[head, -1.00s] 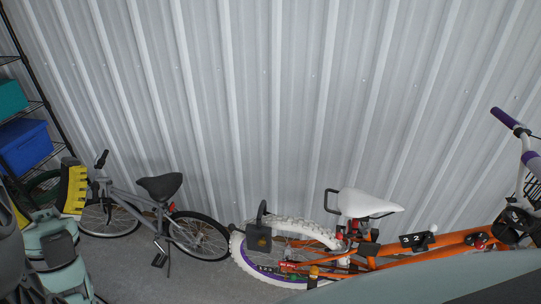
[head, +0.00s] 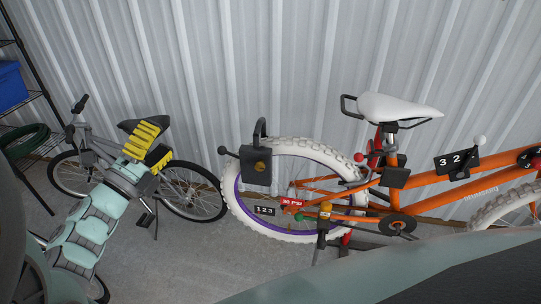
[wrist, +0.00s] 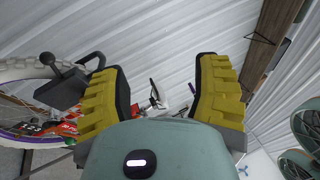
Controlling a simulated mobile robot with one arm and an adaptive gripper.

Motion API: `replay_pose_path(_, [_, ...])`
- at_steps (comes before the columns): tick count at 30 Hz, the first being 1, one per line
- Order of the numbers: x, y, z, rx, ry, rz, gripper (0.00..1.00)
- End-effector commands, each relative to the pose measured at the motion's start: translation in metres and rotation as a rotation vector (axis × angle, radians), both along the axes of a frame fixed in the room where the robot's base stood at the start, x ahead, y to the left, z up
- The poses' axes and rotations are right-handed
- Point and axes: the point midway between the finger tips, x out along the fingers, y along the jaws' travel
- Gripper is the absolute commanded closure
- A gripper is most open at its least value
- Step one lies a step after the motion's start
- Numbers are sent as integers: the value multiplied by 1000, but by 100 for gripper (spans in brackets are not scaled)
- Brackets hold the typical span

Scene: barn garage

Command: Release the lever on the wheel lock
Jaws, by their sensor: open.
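The orange bike (head: 330,185) has a white seat (head: 398,107) and number plates. A grey bike (head: 185,190) stands behind my arm. A shelf with a blue bin (head: 12,88) is at far left. The corrugated wall (head: 240,60) closes the back. Some floor (head: 190,255) is clear.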

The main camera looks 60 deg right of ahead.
Motion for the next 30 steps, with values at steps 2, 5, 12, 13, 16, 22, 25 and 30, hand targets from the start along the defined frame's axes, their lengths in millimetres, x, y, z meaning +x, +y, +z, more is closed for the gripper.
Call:
replay_pose_path(2, [1,-13,-50,61,-67,3,37])
replay_pose_path(5, [6,-25,-89,136,-155,24,37])
replay_pose_path(12, [21,-52,-168,281,-384,78,37])
replay_pose_path(13, [23,-55,-175,296,-411,87,37])
replay_pose_path(16, [29,-62,-192,334,-482,109,37])
replay_pose_path(22, [34,-70,-204,369,-558,130,37])
replay_pose_path(25, [35,-73,-202,371,-564,133,37])
replay_pose_path(30, [38,-92,-199,367,-564,131,37])
